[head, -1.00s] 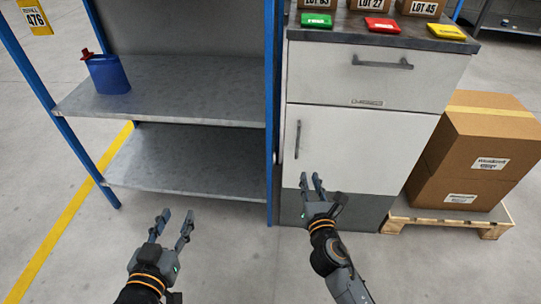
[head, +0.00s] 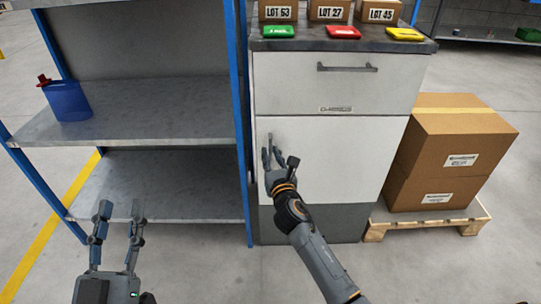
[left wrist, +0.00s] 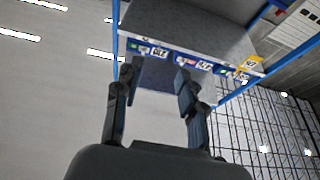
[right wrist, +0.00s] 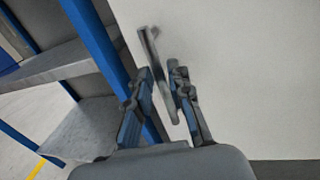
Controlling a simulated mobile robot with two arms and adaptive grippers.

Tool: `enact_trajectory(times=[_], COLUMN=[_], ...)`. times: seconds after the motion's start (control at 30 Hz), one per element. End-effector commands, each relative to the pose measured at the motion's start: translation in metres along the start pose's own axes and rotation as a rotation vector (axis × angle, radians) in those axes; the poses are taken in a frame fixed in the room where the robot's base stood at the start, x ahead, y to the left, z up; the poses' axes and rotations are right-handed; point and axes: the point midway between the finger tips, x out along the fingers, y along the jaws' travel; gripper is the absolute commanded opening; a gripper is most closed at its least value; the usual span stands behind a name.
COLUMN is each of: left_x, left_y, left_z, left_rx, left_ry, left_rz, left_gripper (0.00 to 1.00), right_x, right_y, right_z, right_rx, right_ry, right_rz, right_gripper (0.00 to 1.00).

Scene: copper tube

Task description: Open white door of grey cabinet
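The white door (head: 350,150) of the grey cabinet (head: 335,225) looks closed, below a white drawer. Its upright bar handle (right wrist: 158,85) is near the door's left edge; in the head view my right gripper hides most of it. My right gripper (head: 271,152) is at the handle. In the right wrist view, the handle lies between the two parted fingers of this gripper (right wrist: 162,78); I cannot tell whether they touch it. My left gripper (head: 119,208) is open and empty, low in front of the shelf unit; its parted fingers also show in the left wrist view (left wrist: 152,78).
A blue-framed shelf unit (head: 150,120) stands close on the cabinet's left, with a blue container (head: 68,101) on it. Cardboard boxes (head: 455,135) on a pallet (head: 430,222) stand on the right. Small boxes and coloured cases lie on the cabinet top. The floor in front is clear.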

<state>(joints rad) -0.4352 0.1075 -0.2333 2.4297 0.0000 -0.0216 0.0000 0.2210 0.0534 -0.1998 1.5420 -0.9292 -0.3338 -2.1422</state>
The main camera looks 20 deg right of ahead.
Motion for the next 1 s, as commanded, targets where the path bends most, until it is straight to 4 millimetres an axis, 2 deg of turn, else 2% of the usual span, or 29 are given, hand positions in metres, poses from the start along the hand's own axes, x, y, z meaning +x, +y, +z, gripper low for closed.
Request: enact_trajectory(times=[0.2,0.47,0.5,0.6,1.0], left_x=[0.0,0.0,0.0,0.0,0.001], left_y=[0.002,0.002,0.002,0.002,0.002], left_z=[-0.013,-0.015,-0.015,-0.015,-0.014], left_rx=[-0.003,-0.003,-0.003,-0.003,-0.003], left_ry=[0.078,0.085,0.085,0.084,0.075], left_rz=[0.004,0.004,0.004,0.004,0.004], left_gripper=[0.4,0.4,0.4,0.4,0.4], right_x=[0.011,0.012,0.012,0.012,0.011], right_y=[0.0,0.0,0.0,0.0,0.0], right_z=[0.0,0.001,0.001,0.001,0.001], right_rx=[0.001,0.001,0.001,0.001,-0.001], right_ry=[0.0,0.0,0.0,0.0,0.0], right_rz=[0.0,0.0,0.0,0.0,0.005], right_gripper=[0.2,0.2,0.18,0.0,0.0])
